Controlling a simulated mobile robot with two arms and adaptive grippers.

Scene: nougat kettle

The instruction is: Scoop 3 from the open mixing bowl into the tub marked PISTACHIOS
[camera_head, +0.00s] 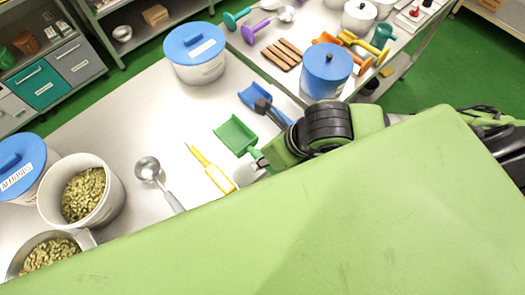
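A steel mixing bowl (14,268) with greenish nuts (52,252) in it stands at the lower left, partly cut off by my green arm link. An open white tub (112,203) beside it also holds greenish nuts; no label shows on its visible side. A green scoop (237,136) lies on the table, its handle running to the edge of my arm. A steel ladle (148,169) lies right of the open tub. Neither gripper can be made out; my large green arm link covers the lower right and hides what lies behind it.
A blue-lidded tub labelled ALMONDS (38,158) stands at the left edge. Another blue-lidded tub (196,70) stands at the back. A yellow tool (213,172) and a blue scoop (255,97) lie mid-table. A second table (268,24) behind holds several tools and pots. The table's left middle is clear.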

